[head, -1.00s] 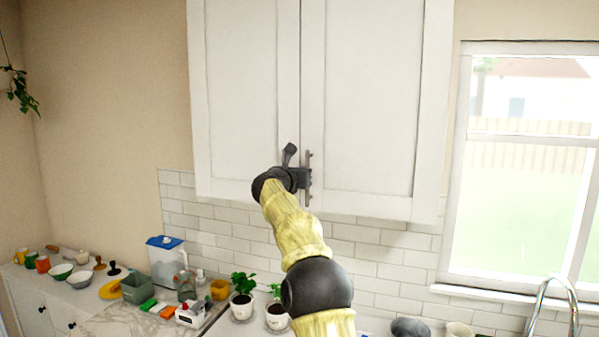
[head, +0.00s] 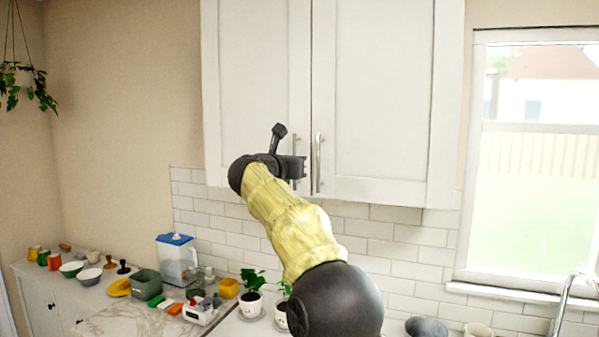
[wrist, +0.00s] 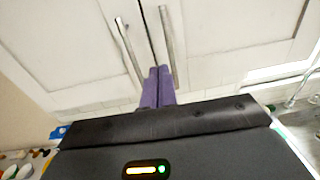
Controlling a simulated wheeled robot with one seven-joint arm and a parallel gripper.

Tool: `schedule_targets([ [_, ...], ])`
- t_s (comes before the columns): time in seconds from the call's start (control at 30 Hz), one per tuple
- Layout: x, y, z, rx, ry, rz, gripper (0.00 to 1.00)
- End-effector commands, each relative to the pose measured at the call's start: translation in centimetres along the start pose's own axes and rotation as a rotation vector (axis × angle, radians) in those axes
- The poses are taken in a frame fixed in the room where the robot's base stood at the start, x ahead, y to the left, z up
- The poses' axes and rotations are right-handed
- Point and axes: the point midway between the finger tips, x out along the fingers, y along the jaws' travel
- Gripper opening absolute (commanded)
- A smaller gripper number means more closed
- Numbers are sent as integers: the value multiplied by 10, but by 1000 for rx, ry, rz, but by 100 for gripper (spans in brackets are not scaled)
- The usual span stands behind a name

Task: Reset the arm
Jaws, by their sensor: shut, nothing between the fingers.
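My gripper (head: 302,167) is in front of the lower part of the white wall cabinet (head: 255,80), near its two upright metal door handles. In the wrist view its purple fingers (wrist: 158,88) are together and hold nothing. The left handle (wrist: 129,46) and the right handle (wrist: 167,40) lie beyond the fingertips. Both cabinet doors are closed. In the head view the gripper partly covers the left handle, and I see no grip on either handle.
A window (head: 530,150) is on the right, with a faucet (head: 562,300) below it. Potted plants (head: 251,292), a blue-lidded pitcher (head: 177,260) and a green bin (head: 146,284) stand on the counter. A hanging plant (head: 28,85) is at far left.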

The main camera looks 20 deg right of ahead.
Motion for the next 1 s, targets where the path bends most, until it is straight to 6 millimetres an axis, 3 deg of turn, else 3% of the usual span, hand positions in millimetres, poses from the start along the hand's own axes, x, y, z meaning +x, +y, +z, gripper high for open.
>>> schedule_targets([
  [0.17, -17, 0, -1, 0, 1, 2, 0],
  [0.73, -20, 5, -1, -35, -10, 16, 0],
  [0.87, -27, 19, -7, -206, -59, 69, 0],
  [1.0, -43, 46, -28, -553, -154, 185, 0],
])
